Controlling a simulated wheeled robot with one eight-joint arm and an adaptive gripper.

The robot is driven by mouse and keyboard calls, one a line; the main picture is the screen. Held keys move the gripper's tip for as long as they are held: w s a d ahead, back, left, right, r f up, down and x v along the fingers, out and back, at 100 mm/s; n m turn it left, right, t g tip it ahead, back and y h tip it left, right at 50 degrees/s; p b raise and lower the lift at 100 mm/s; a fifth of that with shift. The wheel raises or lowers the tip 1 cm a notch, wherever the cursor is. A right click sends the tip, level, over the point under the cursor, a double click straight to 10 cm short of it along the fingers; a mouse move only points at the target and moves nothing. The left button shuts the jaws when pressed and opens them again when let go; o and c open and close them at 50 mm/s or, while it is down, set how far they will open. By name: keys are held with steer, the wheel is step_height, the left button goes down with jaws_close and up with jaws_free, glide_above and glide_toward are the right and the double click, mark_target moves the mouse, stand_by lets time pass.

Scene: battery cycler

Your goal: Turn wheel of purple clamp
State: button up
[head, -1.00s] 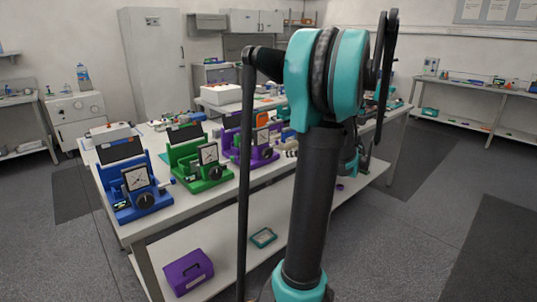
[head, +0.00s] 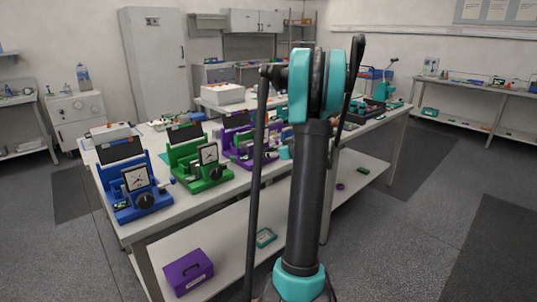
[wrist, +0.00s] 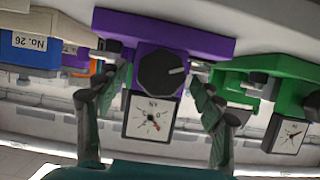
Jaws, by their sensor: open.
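The purple clamp (head: 236,146) stands on the table to the right of the green clamp in the head view, partly hidden behind my arm. In the wrist view the picture is upside down, and the purple clamp (wrist: 205,22) is ahead with its black wheel (wrist: 160,73) near the centre. Its square white dial (wrist: 150,117) shows below the wheel there. My gripper (wrist: 161,76) is open, with one finger on each side of the wheel. I see gaps between fingers and wheel; whether the tips reach its depth I cannot tell.
The green clamp (head: 205,172) and blue clamp (head: 135,185) stand in a row to the left; the green clamp (wrist: 258,80) is close beside my finger in the wrist view. A box labelled No. 26 (wrist: 30,42) is on the other side. A purple case (head: 188,272) lies on the lower shelf.

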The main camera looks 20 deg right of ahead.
steer(key=shift+w+a+f, duration=0.25)
steer(key=shift+w, duration=0.35)
steer(key=shift+c, duration=0.6)
steer(key=c, duration=1.1)
steer(key=shift+o, duration=0.2)
steer(key=m+y, duration=0.2)
steer(key=shift+d+m+g, duration=0.1)
steer(key=shift+m+g, duration=0.2)
steer(key=shift+m, duration=0.1)
steer(key=o, duration=1.2)
steer(key=v, duration=1.2)
steer(key=shift+f, duration=0.1)
